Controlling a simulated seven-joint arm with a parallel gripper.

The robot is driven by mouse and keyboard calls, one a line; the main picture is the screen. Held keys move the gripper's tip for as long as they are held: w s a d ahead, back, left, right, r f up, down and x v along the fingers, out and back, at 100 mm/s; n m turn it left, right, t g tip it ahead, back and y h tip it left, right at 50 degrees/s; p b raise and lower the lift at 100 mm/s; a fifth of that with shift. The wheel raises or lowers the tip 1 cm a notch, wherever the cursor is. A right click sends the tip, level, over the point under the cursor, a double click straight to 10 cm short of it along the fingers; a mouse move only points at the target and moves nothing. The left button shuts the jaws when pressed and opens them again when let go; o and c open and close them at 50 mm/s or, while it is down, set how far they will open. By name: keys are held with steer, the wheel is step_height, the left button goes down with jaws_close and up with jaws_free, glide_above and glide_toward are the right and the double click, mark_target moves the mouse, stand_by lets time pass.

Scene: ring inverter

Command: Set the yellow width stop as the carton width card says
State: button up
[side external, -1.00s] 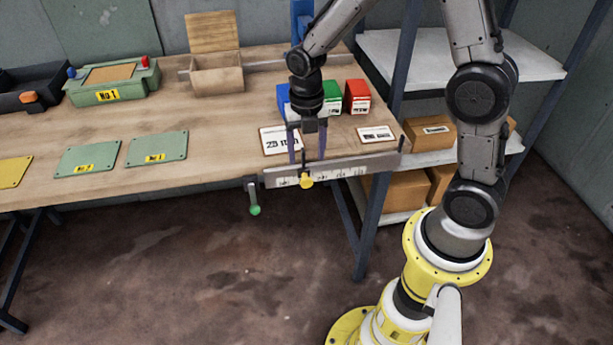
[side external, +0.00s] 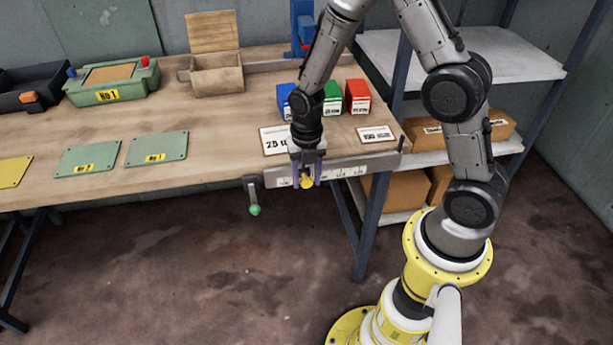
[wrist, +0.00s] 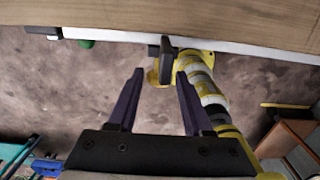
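The yellow width stop (side external: 306,183) is a small round yellow knob at the front of a pale scale rail (side external: 350,168) on the bench's front edge. My gripper (side external: 306,176) points down there, with one purple finger on each side of the knob. In the wrist view my gripper (wrist: 159,84) is open, with a clear gap between the fingers. A dark upright piece (wrist: 166,45) at the bench edge lies just beyond them. A white card (side external: 272,140) starting with "25" is partly hidden by my wrist. Another white card (side external: 376,134) lies to its right, its print too small to read surely.
Blue, green (side external: 332,98) and red (side external: 358,96) cartons stand behind the cards. A green-ended lever (side external: 254,208) hangs left of the rail. An open wooden box (side external: 217,75) and green plates (side external: 157,148) are further left. A shelf with boxes stands right.

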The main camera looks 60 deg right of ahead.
jaws_close()
stand_by(1.1)
